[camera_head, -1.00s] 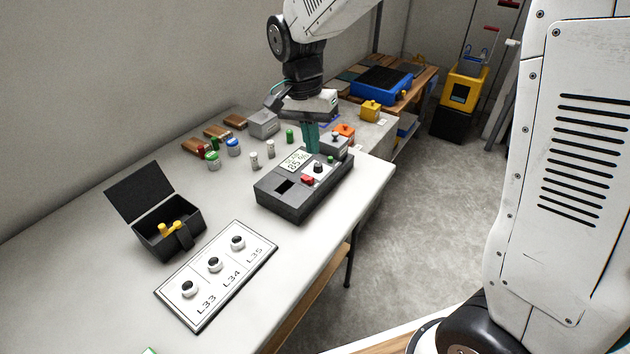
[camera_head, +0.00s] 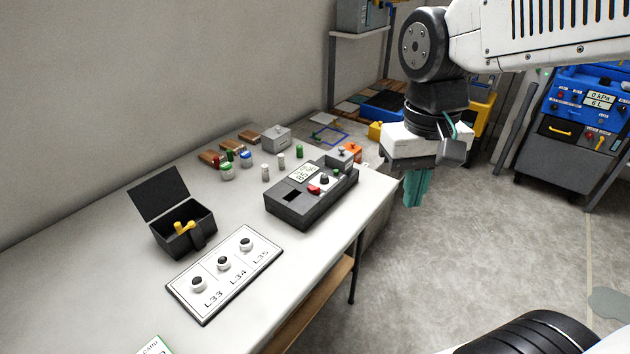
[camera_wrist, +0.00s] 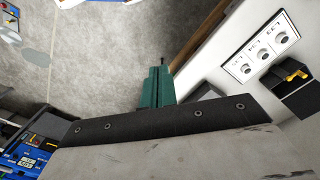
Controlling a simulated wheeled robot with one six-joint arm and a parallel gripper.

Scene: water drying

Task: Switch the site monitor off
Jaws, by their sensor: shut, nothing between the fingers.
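A dark grey instrument (camera_head: 285,213) lies on the white table. It has a lit display (camera_head: 303,173) whose upper line is too small to read and whose lower line seems to show 85. A red button (camera_head: 314,189) and a black knob (camera_head: 324,179) sit on its light panel. No label naming it the site monitor is legible. My gripper (camera_head: 413,203) has teal fingers closed together and empty. It hangs beyond the table's right edge, over the floor, to the right of the instrument. In the wrist view the fingers (camera_wrist: 158,72) point at bare floor.
A labelled L33–L35 plate (camera_head: 206,305) and an open black box (camera_head: 168,243) lie on the table's near left. Small bottles and a grey block (camera_head: 275,138) stand farther back. A blue machine (camera_head: 583,110) on a grey cabinet stands at right. Floor between is clear.

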